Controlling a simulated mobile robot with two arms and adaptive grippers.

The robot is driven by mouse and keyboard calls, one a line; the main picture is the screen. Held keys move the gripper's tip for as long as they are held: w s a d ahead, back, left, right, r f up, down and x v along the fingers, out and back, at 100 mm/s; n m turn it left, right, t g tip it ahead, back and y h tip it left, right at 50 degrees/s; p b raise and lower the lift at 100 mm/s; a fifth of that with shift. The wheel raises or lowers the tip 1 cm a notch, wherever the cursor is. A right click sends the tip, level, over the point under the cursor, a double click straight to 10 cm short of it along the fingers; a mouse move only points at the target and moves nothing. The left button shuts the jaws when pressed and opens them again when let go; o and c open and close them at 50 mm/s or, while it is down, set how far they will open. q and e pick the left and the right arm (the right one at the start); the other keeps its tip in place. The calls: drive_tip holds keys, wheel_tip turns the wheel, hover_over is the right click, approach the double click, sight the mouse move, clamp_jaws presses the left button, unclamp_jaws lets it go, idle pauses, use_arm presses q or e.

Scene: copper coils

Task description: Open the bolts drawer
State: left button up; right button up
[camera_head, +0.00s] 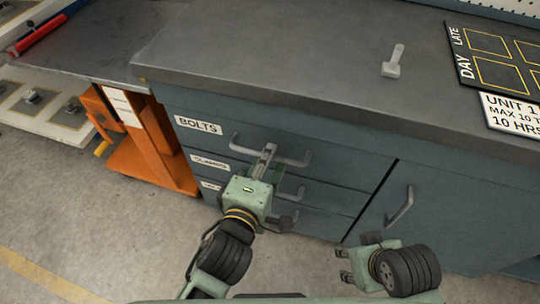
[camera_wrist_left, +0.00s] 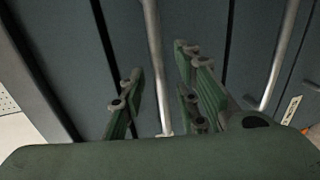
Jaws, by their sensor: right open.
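The bolts drawer (camera_head: 215,112) is the top drawer of the blue-grey cabinet, marked BOLTS on a white label (camera_head: 198,125); its front looks flush. Its grey bar handle (camera_head: 300,160) runs across the front, and a bar also shows in the left wrist view (camera_wrist_left: 154,50). My left gripper (camera_head: 267,150) is at the middle of this handle. In the left wrist view its fingers (camera_wrist_left: 158,68) stand apart on either side of the bar, with gaps visible. My right gripper (camera_head: 342,266) is open and empty, low in front of the cabinet door.
Labelled drawers with handles lie below, partly hidden by my left arm. A door handle (camera_head: 400,207) is to the right. The worktop (camera_head: 270,50) carries a small grey metal part (camera_head: 392,64) and a black board (camera_head: 500,55). An orange stand (camera_head: 150,145) is left of the cabinet.

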use_arm(q)
drive_tip(key=shift+x, duration=0.8)
drive_tip(key=shift+c, duration=0.2)
clamp_jaws()
